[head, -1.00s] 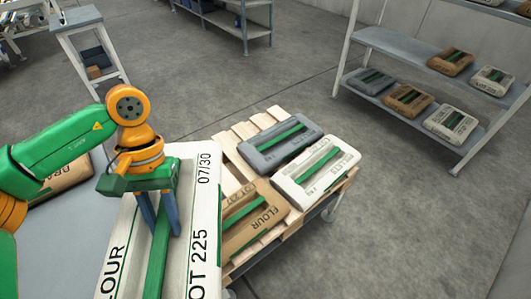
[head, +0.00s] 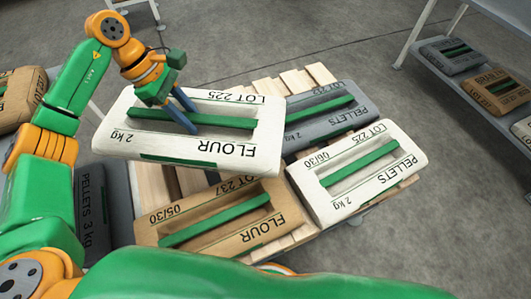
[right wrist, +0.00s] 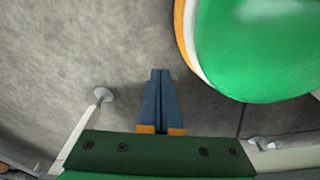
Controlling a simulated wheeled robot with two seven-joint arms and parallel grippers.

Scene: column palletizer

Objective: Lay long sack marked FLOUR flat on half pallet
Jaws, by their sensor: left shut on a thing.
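The long white sack marked FLOUR, LOT 225 (head: 185,146) hangs over the left part of the half pallet (head: 152,188) in the head view. My left gripper (head: 187,124) is shut on the sack's green handle strip. The sack looks raised above the pallet, roughly level, and hides part of the slats and of the grey sack behind it. My right gripper (right wrist: 160,78) shows in the right wrist view with its blue fingers together and nothing between them.
On the pallet lie a brown FLOUR sack (head: 190,212), a white PELLETS sack (head: 335,188) and a grey PELLETS sack (head: 335,128). Bare slats show at left and back. A dark PELLETS sack (head: 92,205) lies left of the pallet. A shelf (head: 440,66) with sacks stands at right.

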